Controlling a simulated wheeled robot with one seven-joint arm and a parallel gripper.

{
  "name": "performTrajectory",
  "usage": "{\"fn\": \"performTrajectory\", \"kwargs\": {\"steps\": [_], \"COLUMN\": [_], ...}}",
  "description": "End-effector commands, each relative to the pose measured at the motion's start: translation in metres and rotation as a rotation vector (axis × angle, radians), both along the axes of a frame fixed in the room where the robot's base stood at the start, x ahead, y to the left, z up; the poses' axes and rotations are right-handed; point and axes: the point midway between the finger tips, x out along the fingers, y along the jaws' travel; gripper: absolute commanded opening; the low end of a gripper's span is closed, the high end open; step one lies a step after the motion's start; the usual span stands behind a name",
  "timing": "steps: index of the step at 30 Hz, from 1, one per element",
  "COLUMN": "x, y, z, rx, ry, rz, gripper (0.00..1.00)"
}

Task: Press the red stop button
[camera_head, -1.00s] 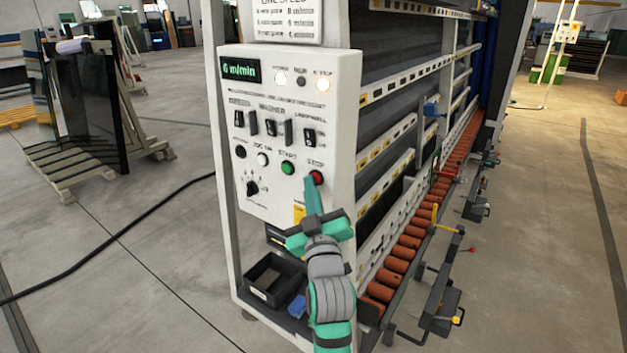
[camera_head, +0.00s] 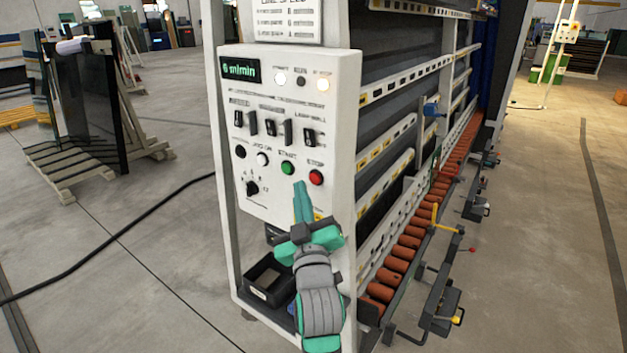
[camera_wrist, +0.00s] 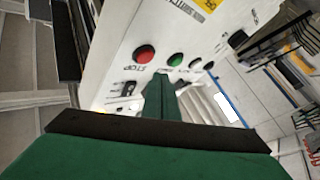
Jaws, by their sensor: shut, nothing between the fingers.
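The red stop button (camera_head: 316,177) is at the lower right of the white control panel (camera_head: 262,215), under the label STOP. In the wrist view the red button (camera_wrist: 144,54) is left of and above my fingertips. My gripper (camera_head: 300,186) is shut and empty, with its fingertips pointing up at the panel. In the head view the tips are left of and slightly below the red button, under the green start button (camera_head: 287,168). In the wrist view my gripper (camera_wrist: 158,78) shows below the red and green buttons. I cannot tell how far the tips are from the panel.
A white button (camera_head: 263,159), a black button (camera_head: 239,152), a rotary knob (camera_head: 252,188) and several black switches share the panel. A black bin (camera_head: 268,282) stands below it. The roller conveyor (camera_head: 408,241) runs along the right side. Open floor lies left.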

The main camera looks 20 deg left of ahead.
Motion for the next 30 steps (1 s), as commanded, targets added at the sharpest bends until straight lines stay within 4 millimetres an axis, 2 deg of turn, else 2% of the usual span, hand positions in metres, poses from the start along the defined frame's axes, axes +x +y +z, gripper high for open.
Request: {"fn": "performTrajectory", "kwargs": {"steps": [13, 30], "x": [-0.033, -0.036], "y": [0.008, 0.011], "z": [0.000, 0.000], "rx": [0.000, 0.000], "ry": [0.000, 0.000], "rz": [-0.006, -0.004], "gripper": [0.00, 0.00]}}
